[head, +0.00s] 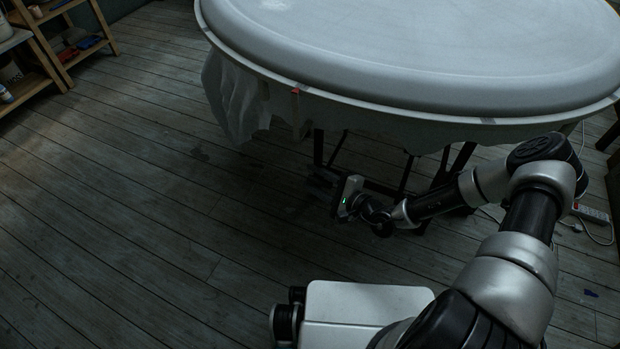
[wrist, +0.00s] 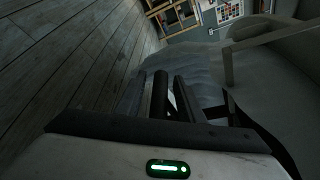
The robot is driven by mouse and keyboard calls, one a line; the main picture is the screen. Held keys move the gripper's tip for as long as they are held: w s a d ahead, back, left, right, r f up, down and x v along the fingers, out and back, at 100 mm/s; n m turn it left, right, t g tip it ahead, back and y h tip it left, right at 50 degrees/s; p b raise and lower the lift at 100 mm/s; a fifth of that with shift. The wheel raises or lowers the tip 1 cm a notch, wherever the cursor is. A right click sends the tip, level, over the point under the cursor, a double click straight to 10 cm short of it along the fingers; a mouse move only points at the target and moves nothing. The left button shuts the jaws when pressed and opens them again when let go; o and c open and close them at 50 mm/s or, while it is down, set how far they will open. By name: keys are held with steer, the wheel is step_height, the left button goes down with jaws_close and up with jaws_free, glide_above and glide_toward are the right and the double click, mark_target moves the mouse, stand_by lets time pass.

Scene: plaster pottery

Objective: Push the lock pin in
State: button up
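A round, pale plaster table or mould (head: 420,45) fills the top of the head view. A small red piece (head: 295,91) sits on its rim at the front left, above a narrow upright strip. It may be the lock pin, but it is too small to tell. My gripper (head: 322,180) is below the rim and apart from it, a little right of the red piece in the picture. I see nothing held, and no pin is clear there.
A pale cloth (head: 235,95) hangs under the rim at the left. Dark table legs (head: 320,150) stand behind my gripper. A wooden shelf (head: 60,45) is at the far left. A power strip (head: 590,214) with cables lies at the right. The wooden floor at left is clear.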

steer(key=shift+x, duration=0.85)
steer(key=shift+c, duration=0.5)
jaws_close()
step_height(320, 180, up, 5)
steer(key=p, duration=0.5)
steer(key=shift+f, duration=0.35)
steer(key=shift+o, duration=0.5)
jaws_free()
